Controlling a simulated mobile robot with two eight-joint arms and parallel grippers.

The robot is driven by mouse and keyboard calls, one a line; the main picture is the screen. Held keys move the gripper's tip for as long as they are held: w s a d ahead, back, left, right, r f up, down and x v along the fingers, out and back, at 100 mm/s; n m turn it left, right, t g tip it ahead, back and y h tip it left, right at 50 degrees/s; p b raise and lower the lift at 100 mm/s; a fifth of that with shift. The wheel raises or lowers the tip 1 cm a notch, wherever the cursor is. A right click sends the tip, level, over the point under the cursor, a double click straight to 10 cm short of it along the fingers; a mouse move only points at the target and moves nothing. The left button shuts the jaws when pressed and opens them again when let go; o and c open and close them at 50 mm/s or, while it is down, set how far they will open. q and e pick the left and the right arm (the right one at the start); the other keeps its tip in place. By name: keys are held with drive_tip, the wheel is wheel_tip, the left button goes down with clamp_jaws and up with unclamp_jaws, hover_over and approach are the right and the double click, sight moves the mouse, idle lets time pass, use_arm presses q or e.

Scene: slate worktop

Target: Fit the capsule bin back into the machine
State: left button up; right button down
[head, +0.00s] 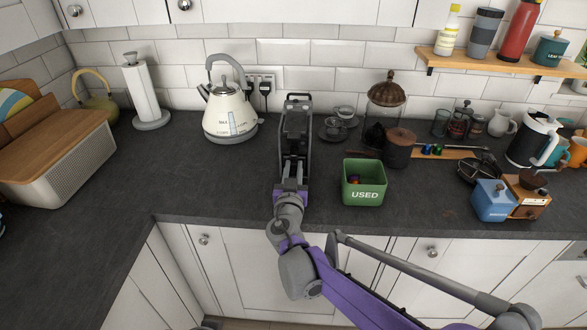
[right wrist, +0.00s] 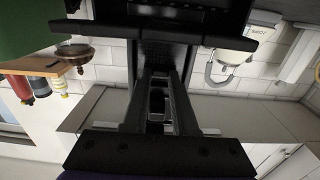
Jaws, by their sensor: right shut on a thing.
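The black coffee machine (head: 297,103) stands on the slate worktop, mostly hidden behind my right gripper. My right gripper (head: 296,135) reaches straight in at its front, with the purple wrist towards the worktop's front edge. In the right wrist view, which is upside down, the gripper's two dark fingers (right wrist: 158,75) are shut on the black capsule bin (right wrist: 158,50). The bin is dark against the dark machine, so I cannot tell how far it is inside. My left gripper is not in view.
A cream kettle (head: 230,112) stands close to the left of the machine. A green box marked USED (head: 364,194) stands to the right, with small capsules in it. A glass jar (head: 386,96) and a brown canister (head: 399,150) are behind it. The worktop (head: 210,180) is clear at front left.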

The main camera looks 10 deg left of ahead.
idle(0.3)
drive_tip(key=c, duration=0.6)
unclamp_jaws()
